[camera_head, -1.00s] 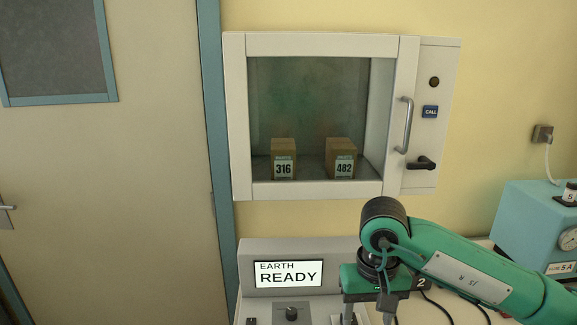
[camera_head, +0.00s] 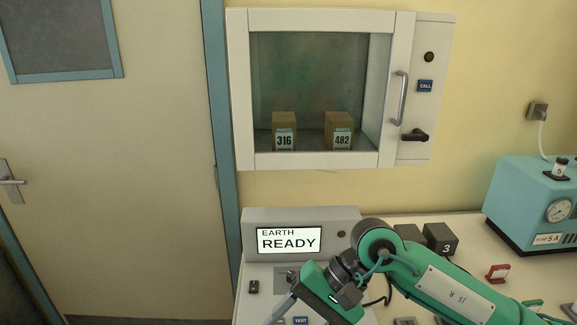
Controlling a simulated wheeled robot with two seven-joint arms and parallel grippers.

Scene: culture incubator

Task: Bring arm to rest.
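My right arm, green with a dark wrist, comes in from the lower right over the white bench (camera_head: 455,240). My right gripper (camera_head: 284,306) points down and left in front of the display console, near its controls. A grey finger shows at the bottom edge. The gap between the fingers is not clear, so I cannot tell if it is open. I see nothing held in it. My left gripper is out of view.
The console screen (camera_head: 290,240) reads "EARTH READY". A closed wall cabinet (camera_head: 405,90) holds boxes 316 (camera_head: 284,130) and 482 (camera_head: 339,130). A blue device (camera_head: 520,205) with a gauge stands at right. Dark block 3 (camera_head: 440,239) sits behind my arm.

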